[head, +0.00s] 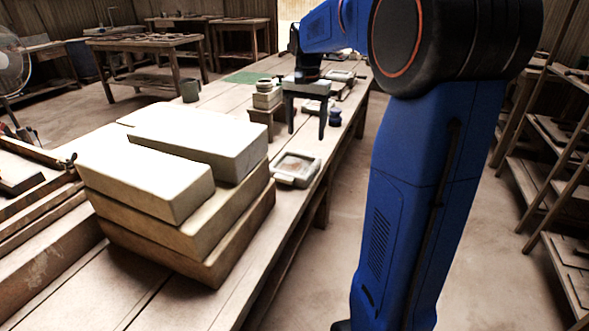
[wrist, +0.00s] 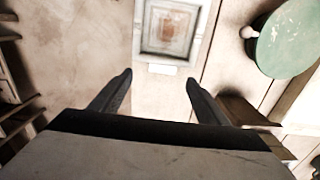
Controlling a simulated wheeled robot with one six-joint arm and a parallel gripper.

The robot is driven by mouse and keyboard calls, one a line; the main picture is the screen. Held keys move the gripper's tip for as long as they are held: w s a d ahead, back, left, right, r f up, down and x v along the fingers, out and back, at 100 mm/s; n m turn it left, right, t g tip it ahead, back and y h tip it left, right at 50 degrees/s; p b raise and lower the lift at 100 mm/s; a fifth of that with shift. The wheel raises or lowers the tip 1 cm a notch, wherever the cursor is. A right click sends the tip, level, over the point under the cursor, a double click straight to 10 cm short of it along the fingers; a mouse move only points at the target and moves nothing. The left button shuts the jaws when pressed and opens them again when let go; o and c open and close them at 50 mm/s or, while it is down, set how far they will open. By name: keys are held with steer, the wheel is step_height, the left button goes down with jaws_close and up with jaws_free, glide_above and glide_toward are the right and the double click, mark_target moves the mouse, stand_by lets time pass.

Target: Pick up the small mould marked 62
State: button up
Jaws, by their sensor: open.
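In the wrist view a small square mould (wrist: 168,28) lies ahead of my gripper (wrist: 158,83). It has a pale frame and a brownish recessed face. A small white tag (wrist: 162,69) sits at its near edge; no number is readable. The fingers are apart with nothing between them, and the mould is beyond their tips. In the head view my gripper (head: 306,124) points down over the bench. A pale-framed mould (head: 296,168) lies nearer the camera on the bench, and another mould (head: 340,75) lies farther back. I cannot tell which of them carries 62.
Large stacked cream blocks (head: 175,180) fill the near bench. A small cream stack (head: 266,96) stands left of my gripper, and a dark blue jar (head: 335,117) stands to its right. A round green object (wrist: 288,40) is at right in the wrist view. Shelves (head: 550,150) stand at right.

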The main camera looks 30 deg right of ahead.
steer(key=shift+w+d+f, duration=0.1)
steer(key=shift+w+f, duration=0.1)
steer(key=shift+f, duration=1.7)
steer(key=shift+w+f, duration=0.2)
steer(key=shift+f, duration=1.65)
steer(key=c, duration=1.7)
